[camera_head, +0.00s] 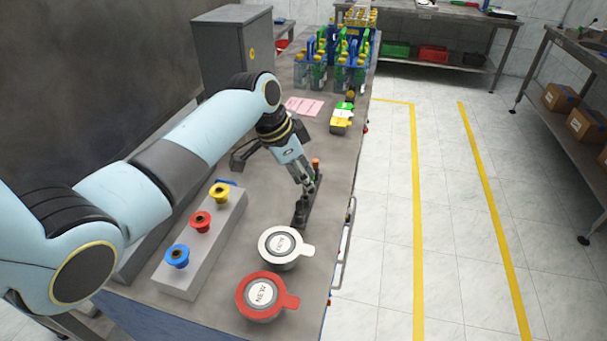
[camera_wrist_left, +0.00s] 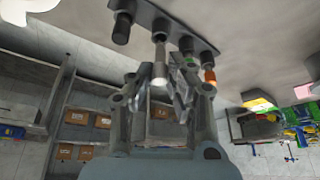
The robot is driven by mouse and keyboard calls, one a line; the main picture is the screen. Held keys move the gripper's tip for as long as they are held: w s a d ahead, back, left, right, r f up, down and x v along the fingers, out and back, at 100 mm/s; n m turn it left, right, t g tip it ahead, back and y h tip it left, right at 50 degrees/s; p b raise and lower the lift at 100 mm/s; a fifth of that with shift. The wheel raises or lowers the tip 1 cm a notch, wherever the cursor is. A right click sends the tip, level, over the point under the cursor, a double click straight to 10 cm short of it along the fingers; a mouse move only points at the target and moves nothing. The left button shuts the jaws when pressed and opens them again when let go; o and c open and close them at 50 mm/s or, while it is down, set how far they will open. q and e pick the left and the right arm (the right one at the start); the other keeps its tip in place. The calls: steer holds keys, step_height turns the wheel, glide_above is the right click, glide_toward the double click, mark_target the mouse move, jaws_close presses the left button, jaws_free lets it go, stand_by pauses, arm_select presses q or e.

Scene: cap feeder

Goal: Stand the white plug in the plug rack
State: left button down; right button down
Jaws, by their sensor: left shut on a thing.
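My left gripper (camera_head: 310,187) is low over the plug rack (camera_head: 301,222), a dark narrow strip near the table's right edge. The rack also shows in the left wrist view (camera_wrist_left: 175,22), upside down. The gripper (camera_wrist_left: 162,82) is shut on the white plug (camera_wrist_left: 159,62), a pale cylinder between its fingers. An orange-topped plug (camera_head: 316,163) stands at the rack's far end. My right gripper is out of view.
A white-lidded jar (camera_head: 273,258) and a red-lidded jar (camera_head: 250,308) stand in front of the rack. A grey box with blue, red and yellow buttons (camera_head: 188,270) is to the left. Bottles (camera_head: 319,75) and pink paper (camera_head: 304,107) are farther back.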

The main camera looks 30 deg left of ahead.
arm_select(q)
steer(key=shift+f+p, duration=0.1)
steer(key=shift+p, duration=0.3)
stand_by(0.5)
steer(key=shift+f, duration=0.1)
steer(key=shift+f, duration=0.25)
steer(key=shift+f+b, duration=0.6)
steer(key=shift+f, duration=0.1)
steer(key=shift+f, duration=0.1)
steer(key=c, duration=1.2)
jaws_free()
